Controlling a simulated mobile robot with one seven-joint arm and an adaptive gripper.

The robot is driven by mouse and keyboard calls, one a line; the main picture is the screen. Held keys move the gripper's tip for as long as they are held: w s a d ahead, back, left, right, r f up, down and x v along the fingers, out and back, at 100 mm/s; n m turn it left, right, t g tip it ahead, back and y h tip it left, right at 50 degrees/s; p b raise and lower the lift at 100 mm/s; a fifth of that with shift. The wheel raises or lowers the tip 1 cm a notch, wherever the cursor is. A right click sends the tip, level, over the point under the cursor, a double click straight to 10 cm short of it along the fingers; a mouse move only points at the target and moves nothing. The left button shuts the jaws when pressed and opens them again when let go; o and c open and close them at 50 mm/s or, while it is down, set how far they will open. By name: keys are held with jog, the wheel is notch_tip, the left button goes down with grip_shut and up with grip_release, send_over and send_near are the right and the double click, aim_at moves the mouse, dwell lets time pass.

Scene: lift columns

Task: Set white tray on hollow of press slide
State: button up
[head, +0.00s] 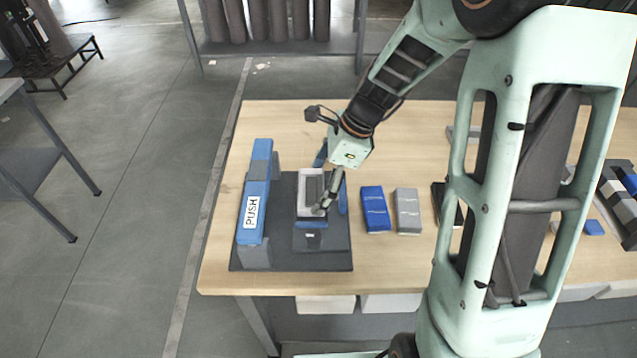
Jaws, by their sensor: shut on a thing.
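The white tray (303,207), a small rectangle with a pale rim and a grey inside, is at my gripper's fingers over the dark press plate. My gripper (321,205) reaches down from the upper right and is shut on the tray, with one grey finger showing at its right side. The other finger is hard to make out. The press slide (311,242), a dark block with a blue strip, lies just in front of the tray. Its hollow is not clearly visible, and I cannot tell whether the tray touches the slide.
A blue bar marked PUSH (262,168) stands along the left of the dark base plate (275,262). Blue (375,210) and grey (407,211) blocks lie to the right. My arm hides part of the table (300,115); its front left corner is clear.

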jog(key=shift+f, duration=0.9)
dwell(1.0)
jog(key=o, duration=1.3)
jog(key=shift+c, duration=0.2)
jog(key=shift+r+p, duration=3.05)
jog(key=shift+r, duration=0.5)
